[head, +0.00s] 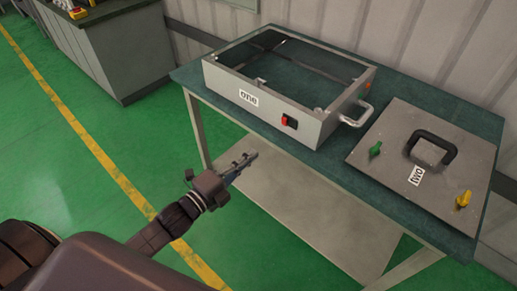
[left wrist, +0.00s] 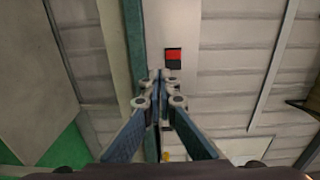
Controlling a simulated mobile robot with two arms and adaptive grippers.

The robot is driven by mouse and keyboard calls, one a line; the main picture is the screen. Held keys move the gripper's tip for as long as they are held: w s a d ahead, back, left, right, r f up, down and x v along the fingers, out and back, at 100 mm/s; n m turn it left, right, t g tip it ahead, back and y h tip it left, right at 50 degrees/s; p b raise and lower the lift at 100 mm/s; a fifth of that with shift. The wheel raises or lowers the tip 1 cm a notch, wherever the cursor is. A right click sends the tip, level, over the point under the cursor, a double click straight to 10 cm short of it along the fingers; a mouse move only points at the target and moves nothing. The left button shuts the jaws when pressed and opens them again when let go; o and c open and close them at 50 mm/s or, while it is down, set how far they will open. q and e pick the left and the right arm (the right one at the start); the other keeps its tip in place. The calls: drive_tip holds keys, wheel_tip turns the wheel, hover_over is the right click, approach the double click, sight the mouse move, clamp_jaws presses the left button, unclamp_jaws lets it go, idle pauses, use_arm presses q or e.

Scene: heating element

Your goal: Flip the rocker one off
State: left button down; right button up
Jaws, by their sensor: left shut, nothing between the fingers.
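The box labelled "one" (head: 222,83) is an open-topped metal frame on the table. Its red and black rocker switch (head: 289,122) sits on the front wall, right of the "one" label (head: 248,98). The rocker also shows in the left wrist view (left wrist: 173,58), its red half above its black half. My left gripper (head: 252,156) is shut and empty, in front of the table and to the lower left of the rocker. In the left wrist view its closed fingertips (left wrist: 161,76) appear just below the rocker, apart from it. My right gripper is not in view.
The plate labelled "two" (head: 399,188), with a black handle, a green knob and a yellow knob, lies right of the box on the green-topped table (head: 343,177). A lower shelf (head: 300,215) is under it. Green floor is free at left; a wall stands behind.

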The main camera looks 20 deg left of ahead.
use_arm(q)
drive_tip(key=shift+s+a+f, duration=0.15)
drive_tip(key=shift+s+a, duration=0.1)
drive_tip(key=shift+s, duration=0.3)
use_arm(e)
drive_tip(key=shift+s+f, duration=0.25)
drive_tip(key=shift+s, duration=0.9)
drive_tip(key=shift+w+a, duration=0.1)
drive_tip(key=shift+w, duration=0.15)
